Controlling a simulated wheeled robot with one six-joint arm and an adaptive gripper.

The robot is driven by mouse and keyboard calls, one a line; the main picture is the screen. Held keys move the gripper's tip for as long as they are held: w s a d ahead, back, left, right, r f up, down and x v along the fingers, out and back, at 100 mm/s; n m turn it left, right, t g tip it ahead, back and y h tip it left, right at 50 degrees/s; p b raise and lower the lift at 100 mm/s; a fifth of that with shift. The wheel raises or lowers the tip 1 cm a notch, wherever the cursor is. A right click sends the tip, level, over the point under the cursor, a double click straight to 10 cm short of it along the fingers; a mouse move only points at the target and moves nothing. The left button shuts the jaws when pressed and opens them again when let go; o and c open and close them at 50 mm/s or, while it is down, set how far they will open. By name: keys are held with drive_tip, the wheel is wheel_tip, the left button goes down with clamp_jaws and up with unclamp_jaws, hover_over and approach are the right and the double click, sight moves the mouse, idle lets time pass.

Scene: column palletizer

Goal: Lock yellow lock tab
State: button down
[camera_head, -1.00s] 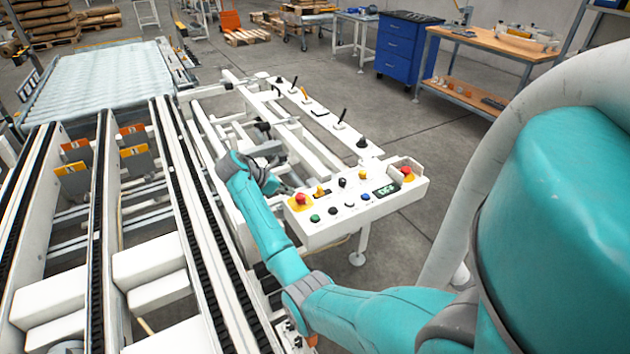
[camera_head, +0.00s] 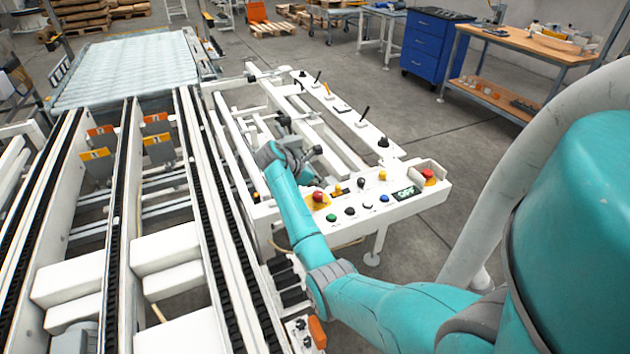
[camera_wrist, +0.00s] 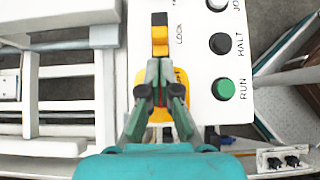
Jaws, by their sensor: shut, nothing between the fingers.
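The yellow lock tab (camera_wrist: 160,40) sits in a dark slot beside the word LOCK in the wrist view. Black shows at the slot's top end and yellow fills the part nearer my gripper (camera_wrist: 158,64). My gripper is shut and empty, its fingertips just below the tab's near end; whether they touch it I cannot tell. In the head view the tab (camera_head: 337,190) is small on the white control panel (camera_head: 350,221), and my gripper (camera_head: 313,154) is at the panel's far left side, its fingertips hard to make out.
A red emergency button (camera_head: 318,197) on a yellow base is partly hidden under my fingers in the wrist view. The black HALT button (camera_wrist: 221,43) and green RUN button (camera_wrist: 223,89) are to the right. Another red button (camera_head: 428,174) is at the panel's right end.

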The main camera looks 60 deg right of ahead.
sight(339, 186)
drive_tip(key=shift+x, duration=2.35)
drive_tip(key=s+d, duration=0.2)
drive_tip(key=shift+s+d, duration=0.1)
drive_tip(key=shift+d, duration=0.2)
